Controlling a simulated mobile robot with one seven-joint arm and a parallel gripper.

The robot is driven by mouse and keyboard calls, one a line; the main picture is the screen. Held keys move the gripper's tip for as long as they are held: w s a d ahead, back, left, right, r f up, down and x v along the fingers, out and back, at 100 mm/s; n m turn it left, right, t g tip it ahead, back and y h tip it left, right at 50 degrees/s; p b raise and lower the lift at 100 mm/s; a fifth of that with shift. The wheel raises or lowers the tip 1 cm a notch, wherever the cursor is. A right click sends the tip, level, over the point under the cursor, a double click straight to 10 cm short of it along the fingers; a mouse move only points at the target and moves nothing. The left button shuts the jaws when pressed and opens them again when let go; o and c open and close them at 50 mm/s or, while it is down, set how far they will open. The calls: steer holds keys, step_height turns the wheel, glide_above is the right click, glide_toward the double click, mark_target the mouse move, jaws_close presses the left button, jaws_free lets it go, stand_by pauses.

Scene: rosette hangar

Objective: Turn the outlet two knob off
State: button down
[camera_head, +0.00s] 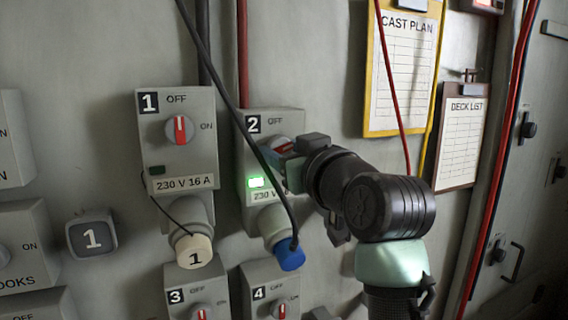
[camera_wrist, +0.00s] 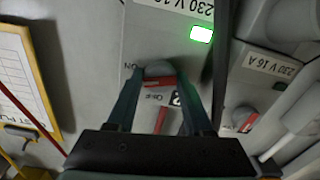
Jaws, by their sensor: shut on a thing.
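The outlet two box (camera_head: 262,122) is a grey wall box marked 2, with a round grey knob (camera_head: 283,142) with a red bar. My gripper (camera_head: 272,157) is shut on this knob and partly hides it in the head view. In the wrist view, which is upside down, my gripper's fingers (camera_wrist: 163,84) stand on both sides of the knob (camera_wrist: 157,72). Its red bar lies roughly crosswise, with one end towards the ON label. The green lamp (camera_head: 256,182) below the knob is lit; it also shows in the wrist view (camera_wrist: 201,34).
Outlet one (camera_head: 178,130) is beside it at left, its lamp dark. Outlets three (camera_head: 190,290) and four (camera_head: 270,285) are below. A blue plug (camera_head: 290,255) sits under outlet two, and its dark cable (camera_head: 222,75) crosses the box front. A yellow-framed cast plan (camera_head: 400,75) hangs at right.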

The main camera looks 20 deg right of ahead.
steer(key=n+b, duration=0.2)
steer(key=n, duration=0.1)
steer(key=shift+f+n+b, duration=0.15)
steer(key=shift+n+b, duration=0.2)
steer(key=shift+n, duration=0.05)
steer(key=n+b, duration=0.2)
steer(key=n, duration=0.1)
steer(key=shift+n, duration=0.3)
steer(key=n+b, duration=0.1)
steer(key=n, duration=0.2)
steer(key=shift+n+b, duration=0.3)
steer(key=shift+b, duration=0.1)
steer(key=shift+n+b, duration=0.55)
steer(key=shift+n, duration=1.05)
steer(key=shift+c, duration=1.5)
jaws_free()
